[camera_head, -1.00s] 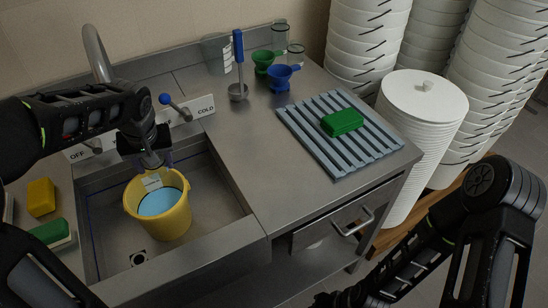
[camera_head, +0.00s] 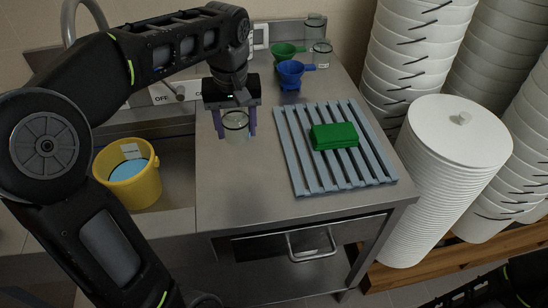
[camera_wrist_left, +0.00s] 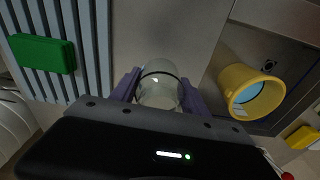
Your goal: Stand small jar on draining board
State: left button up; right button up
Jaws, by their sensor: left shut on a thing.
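My left gripper (camera_head: 235,124) is shut on the small jar (camera_head: 236,122), a clear glass with a dark band near its rim. The jar is held between the two purple fingers over the bare steel worktop, left of the draining board. It also shows between the fingers in the left wrist view (camera_wrist_left: 159,88). The draining board (camera_head: 301,176) is a blue-grey slatted rack lying on the worktop, with a green block (camera_head: 334,136) on it. Its left and front slats are bare. My right gripper is not in view; only part of that arm shows at the lower right.
A yellow bucket (camera_head: 133,185) with blue liquid stands in the sink at left. Green (camera_head: 287,52) and blue (camera_head: 291,72) funnels and clear jars (camera_head: 320,55) stand behind the board. Tall stacks of white tubs (camera_head: 442,150) stand right of the counter. The worktop front is clear.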

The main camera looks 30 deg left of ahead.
pick_arm(q)
jog(key=shift+d+r, duration=0.1)
jog(key=shift+d, duration=0.2)
jog(key=shift+a, duration=0.15)
send_over(242, 166)
jog(key=shift+f, duration=3.15)
jog(key=shift+f+p, duration=0.3)
jog(key=shift+f, duration=1.6)
jog(key=shift+f, duration=0.1)
jog(key=o, duration=1.6)
